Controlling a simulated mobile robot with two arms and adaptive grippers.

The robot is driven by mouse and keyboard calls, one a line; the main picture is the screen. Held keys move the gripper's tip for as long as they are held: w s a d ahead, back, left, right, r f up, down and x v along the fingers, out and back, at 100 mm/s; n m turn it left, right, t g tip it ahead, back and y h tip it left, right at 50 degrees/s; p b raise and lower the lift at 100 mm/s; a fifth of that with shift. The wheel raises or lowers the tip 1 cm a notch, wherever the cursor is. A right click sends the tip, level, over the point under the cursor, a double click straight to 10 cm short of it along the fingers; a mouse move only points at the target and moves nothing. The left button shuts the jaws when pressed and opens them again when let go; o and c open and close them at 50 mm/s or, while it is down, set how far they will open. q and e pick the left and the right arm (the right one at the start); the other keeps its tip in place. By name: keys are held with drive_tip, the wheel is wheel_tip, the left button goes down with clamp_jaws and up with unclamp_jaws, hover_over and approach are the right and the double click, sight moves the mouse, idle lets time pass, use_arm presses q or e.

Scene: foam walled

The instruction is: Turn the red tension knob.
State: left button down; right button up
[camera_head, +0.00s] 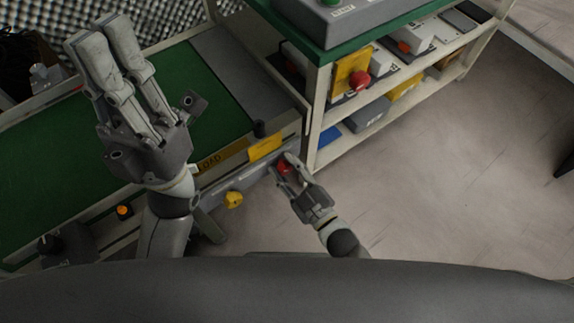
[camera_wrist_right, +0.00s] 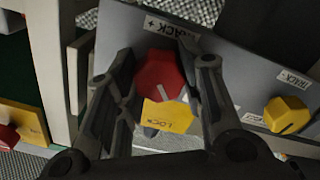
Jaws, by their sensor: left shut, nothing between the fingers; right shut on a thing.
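The red tension knob (camera_wrist_right: 160,76) sits on a grey panel between the two fingers of my right gripper (camera_wrist_right: 157,85). The fingers are closed on the knob from both sides, below a "TRACK +" label. In the head view the red knob (camera_head: 283,168) is partly covered by my right gripper (camera_head: 286,166), low at the conveyor's end. My left gripper (camera_head: 99,30) is raised over the green conveyor belt (camera_head: 40,205), with its fingers close together and holding nothing.
A yellow knob (camera_head: 234,199) sits on the same panel, also in the right wrist view (camera_wrist_right: 286,114). A yellow tag (camera_wrist_right: 168,115) lies just below the red knob. A shelf rack (camera_head: 400,105) with a red button (camera_head: 359,80) stands at right. The floor (camera_head: 450,190) at right is clear.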

drive_tip(key=shift+n, duration=0.6)
drive_tip(key=o, duration=1)
drive_tip(key=shift+o, duration=0.2)
drive_tip(key=v, duration=1.2)
